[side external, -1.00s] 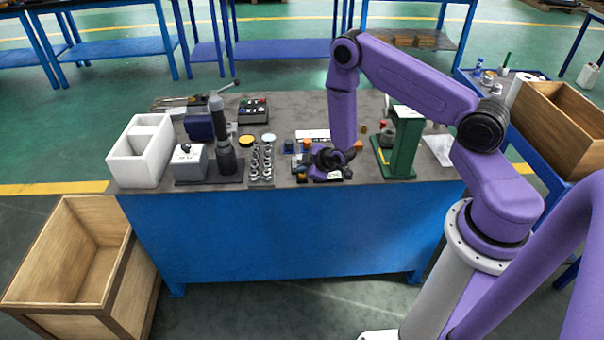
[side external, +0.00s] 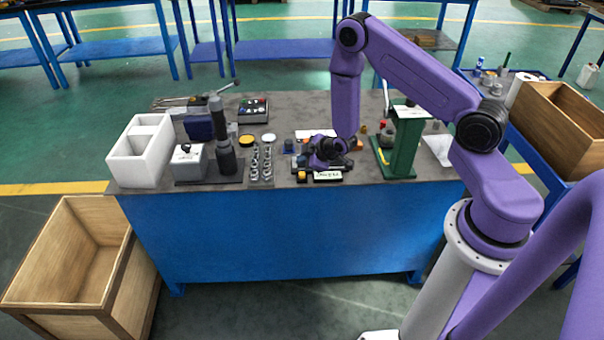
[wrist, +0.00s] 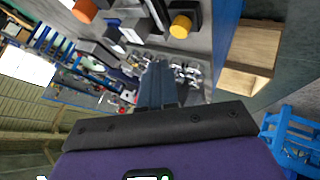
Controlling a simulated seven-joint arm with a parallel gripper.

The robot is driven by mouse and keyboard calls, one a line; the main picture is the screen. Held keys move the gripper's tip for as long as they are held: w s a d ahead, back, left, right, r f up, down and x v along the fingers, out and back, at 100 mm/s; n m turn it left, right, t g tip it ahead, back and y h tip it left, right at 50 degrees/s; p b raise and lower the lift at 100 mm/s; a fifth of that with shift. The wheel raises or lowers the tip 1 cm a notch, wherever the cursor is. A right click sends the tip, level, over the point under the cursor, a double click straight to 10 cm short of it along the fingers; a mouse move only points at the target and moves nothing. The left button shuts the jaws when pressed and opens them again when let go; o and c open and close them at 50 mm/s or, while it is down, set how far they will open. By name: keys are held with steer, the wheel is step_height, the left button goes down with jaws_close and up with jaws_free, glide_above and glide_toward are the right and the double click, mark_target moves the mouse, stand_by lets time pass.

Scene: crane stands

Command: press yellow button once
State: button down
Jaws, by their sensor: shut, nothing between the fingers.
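The yellow button (side external: 301,176) sits at the front left of a small dark panel on the bench, beside a white label (side external: 327,175). In the wrist view the yellow button (wrist: 180,27) is a round cap on a dark box at the top, beyond and right of my fingertips. My gripper (side external: 322,160) is over the panel, behind and to the right of the button. In the wrist view my gripper (wrist: 158,66) has its fingers together, empty, with a visible gap to the button. The exact height over the panel is hidden by my wrist.
A blue block (side external: 288,146) and an orange piece (side external: 360,145) flank my gripper. A green stand (side external: 408,145) rises to the right. Several metal parts (side external: 261,160), a black column (side external: 222,135) and a white box (side external: 141,152) stand to the left.

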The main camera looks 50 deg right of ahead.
steer(key=shift+r, duration=1.45)
steer(key=s+a+r+n+g+y, duration=0.1)
steer(key=s+a+r+g+y, duration=0.1)
steer(key=s+a+r, duration=0.5)
steer(key=s+a+r+n+g+y, duration=0.1)
steer(key=s+a+r+g, duration=0.3)
steer(key=a, duration=0.5)
steer(key=s+d+r+n+g+h, duration=0.1)
steer(key=s+r, duration=0.5)
steer(key=s, duration=0.6)
steer(key=s+d+r+n+g+h, duration=0.1)
steer(key=s+r, duration=0.4)
steer(key=s, duration=0.7)
steer(key=shift+d+r+g, duration=0.35)
steer(key=shift+d+g, duration=0.15)
steer(key=shift+d, duration=0.2)
